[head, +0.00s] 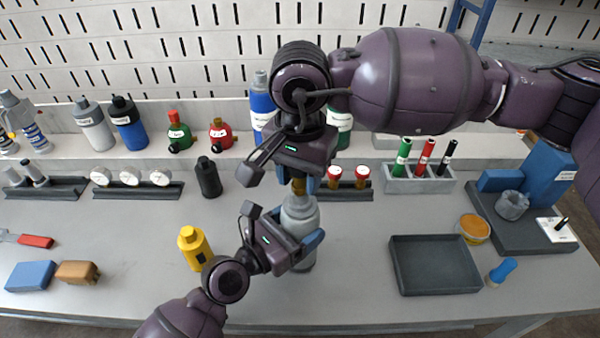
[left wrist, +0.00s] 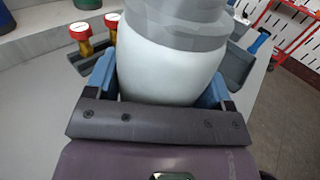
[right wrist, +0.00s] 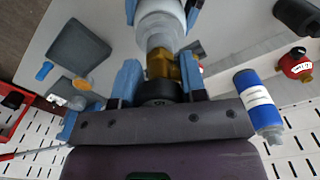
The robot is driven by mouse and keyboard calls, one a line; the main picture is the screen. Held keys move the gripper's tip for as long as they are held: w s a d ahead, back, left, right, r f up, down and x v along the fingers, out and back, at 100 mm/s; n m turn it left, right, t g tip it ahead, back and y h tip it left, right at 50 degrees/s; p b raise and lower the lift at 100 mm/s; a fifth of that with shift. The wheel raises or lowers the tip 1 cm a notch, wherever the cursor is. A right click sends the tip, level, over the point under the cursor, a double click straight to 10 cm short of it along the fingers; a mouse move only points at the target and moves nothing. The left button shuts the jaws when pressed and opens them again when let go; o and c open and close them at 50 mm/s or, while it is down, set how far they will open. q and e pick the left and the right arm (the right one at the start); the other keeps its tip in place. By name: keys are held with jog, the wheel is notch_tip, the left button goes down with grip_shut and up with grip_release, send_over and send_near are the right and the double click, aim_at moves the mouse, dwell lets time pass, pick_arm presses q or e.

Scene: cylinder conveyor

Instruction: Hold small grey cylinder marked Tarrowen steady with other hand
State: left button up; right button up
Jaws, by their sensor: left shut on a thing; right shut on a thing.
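The small grey cylinder (head: 301,214) stands upright on the table, with a pale body and a darker grey shoulder; its marking cannot be read. My left gripper (head: 284,228) is shut around its body; the left wrist view shows the pale body (left wrist: 170,75) between the blue fingers. My right gripper (head: 296,181) is directly above, pointing down. It is shut on a brass fitting (right wrist: 160,66) with a black round part (right wrist: 160,92). The fitting sits in line with the cylinder's neck; the right gripper hides part of it in the head view. Whether it is seated cannot be told.
A yellow bottle (head: 194,248) stands close left of my left gripper, and a black bottle (head: 209,178) behind it. A rack with red-topped brass fittings (head: 335,176) is behind right. A dark empty tray (head: 434,268) lies right. The front middle table is clear.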

jog(key=shift+n, duration=0.3)
jog(key=n, duration=0.5)
jog(key=shift+n, duration=0.4)
jog(key=shift+n, duration=0.4)
jog(key=n, duration=0.5)
